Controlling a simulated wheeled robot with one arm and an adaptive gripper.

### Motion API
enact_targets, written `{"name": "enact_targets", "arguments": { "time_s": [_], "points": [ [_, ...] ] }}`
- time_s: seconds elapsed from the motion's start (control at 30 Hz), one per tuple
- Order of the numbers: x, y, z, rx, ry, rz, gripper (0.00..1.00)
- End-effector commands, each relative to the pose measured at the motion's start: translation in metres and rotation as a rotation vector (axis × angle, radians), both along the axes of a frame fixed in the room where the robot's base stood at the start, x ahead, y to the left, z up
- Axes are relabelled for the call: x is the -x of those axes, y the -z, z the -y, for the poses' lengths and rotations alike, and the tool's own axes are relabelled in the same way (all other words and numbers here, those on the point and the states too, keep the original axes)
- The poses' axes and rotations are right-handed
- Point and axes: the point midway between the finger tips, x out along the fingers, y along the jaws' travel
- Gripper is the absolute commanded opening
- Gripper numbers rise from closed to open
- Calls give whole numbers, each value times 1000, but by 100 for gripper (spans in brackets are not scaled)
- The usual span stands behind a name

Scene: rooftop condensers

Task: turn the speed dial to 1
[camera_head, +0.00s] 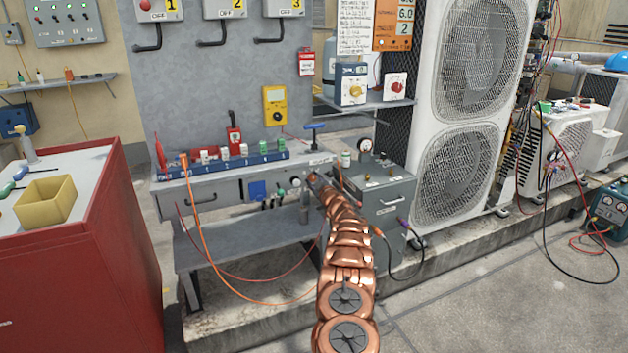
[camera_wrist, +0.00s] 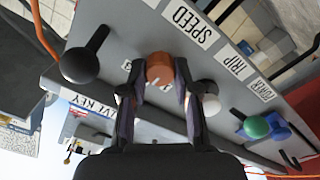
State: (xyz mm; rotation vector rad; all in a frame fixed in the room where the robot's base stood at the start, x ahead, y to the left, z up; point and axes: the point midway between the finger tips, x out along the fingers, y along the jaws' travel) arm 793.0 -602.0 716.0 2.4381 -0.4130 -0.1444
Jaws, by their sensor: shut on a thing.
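The speed dial is an orange-brown knob (camera_wrist: 160,69) on a grey panel, below an upside-down SPEED label (camera_wrist: 188,22) in the wrist view. My gripper (camera_wrist: 158,85) has its two dark fingers closed on either side of the dial, and a pale mark shows on the knob. The fingers partly cover the small number tags around it, so the setting cannot be read. In the head view my gripper (camera_head: 313,178) is at the right end of the grey bench front, and the arm hides the dial.
In the head view, a grey box with a gauge (camera_head: 385,200) stands right of the gripper. Orange and red cables (camera_head: 215,250) hang before the bench.

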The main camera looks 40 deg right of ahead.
Motion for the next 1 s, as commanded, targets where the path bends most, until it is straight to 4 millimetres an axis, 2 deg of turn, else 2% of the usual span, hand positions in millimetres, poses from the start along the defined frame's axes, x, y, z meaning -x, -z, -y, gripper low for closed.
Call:
{"name": "enact_targets", "arguments": {
  "time_s": [0.6, 1.0],
  "points": [
    [-2, -2, -2, 529, -2, -183, 0],
    [-2, -1, -2, 721, -2, -248, 0]
  ]
}}
